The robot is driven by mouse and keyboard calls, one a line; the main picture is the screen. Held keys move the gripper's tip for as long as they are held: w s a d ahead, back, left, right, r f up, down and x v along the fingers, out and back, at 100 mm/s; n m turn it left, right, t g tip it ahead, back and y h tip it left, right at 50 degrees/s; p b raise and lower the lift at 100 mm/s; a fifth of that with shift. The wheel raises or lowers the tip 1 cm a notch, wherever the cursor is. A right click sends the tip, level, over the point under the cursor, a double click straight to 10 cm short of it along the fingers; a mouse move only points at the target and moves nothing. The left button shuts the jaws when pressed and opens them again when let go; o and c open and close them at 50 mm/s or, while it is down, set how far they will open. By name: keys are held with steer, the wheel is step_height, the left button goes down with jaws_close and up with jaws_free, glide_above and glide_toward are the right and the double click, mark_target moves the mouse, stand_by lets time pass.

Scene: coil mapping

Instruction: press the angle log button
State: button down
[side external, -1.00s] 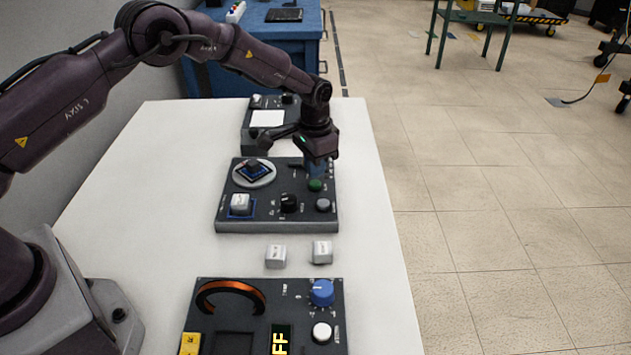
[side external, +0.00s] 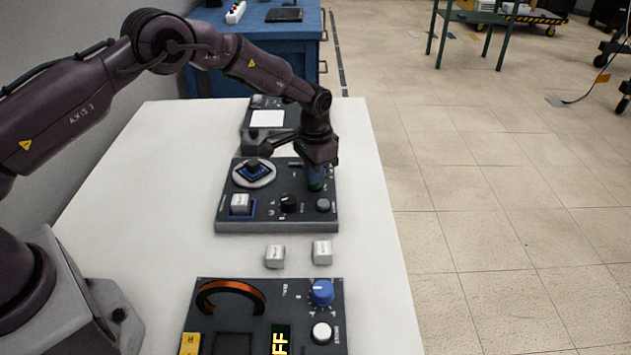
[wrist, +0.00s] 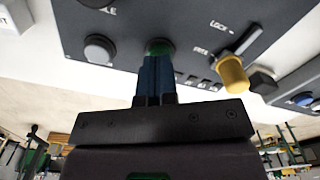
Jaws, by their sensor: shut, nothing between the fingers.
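The middle dark panel (side external: 262,215) carries a green button (side external: 317,187), a grey round button (side external: 323,205) and a black knob (side external: 289,203). Their labels are too small to read in the side view. My gripper (side external: 316,184) is shut and empty, pointing down over the green button and hiding most of it. In the wrist view the closed blue fingers (wrist: 155,62) meet the green button (wrist: 160,46) at their tips. They look in contact, but I cannot tell whether it is pressed in. The grey button (wrist: 100,48) stands apart to the left.
The panel also holds a round dial plate (side external: 241,179) and a white cube (side external: 240,202). A lever with a yellow tip (wrist: 233,76) stands right of the fingers. Two white cubes (side external: 275,257) (side external: 322,251) lie before the panel. A nearer panel (side external: 255,320) has a blue knob (side external: 321,292).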

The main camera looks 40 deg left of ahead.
steer(key=shift+f, duration=0.4)
stand_by(0.4)
steer(key=shift+r, duration=3.15)
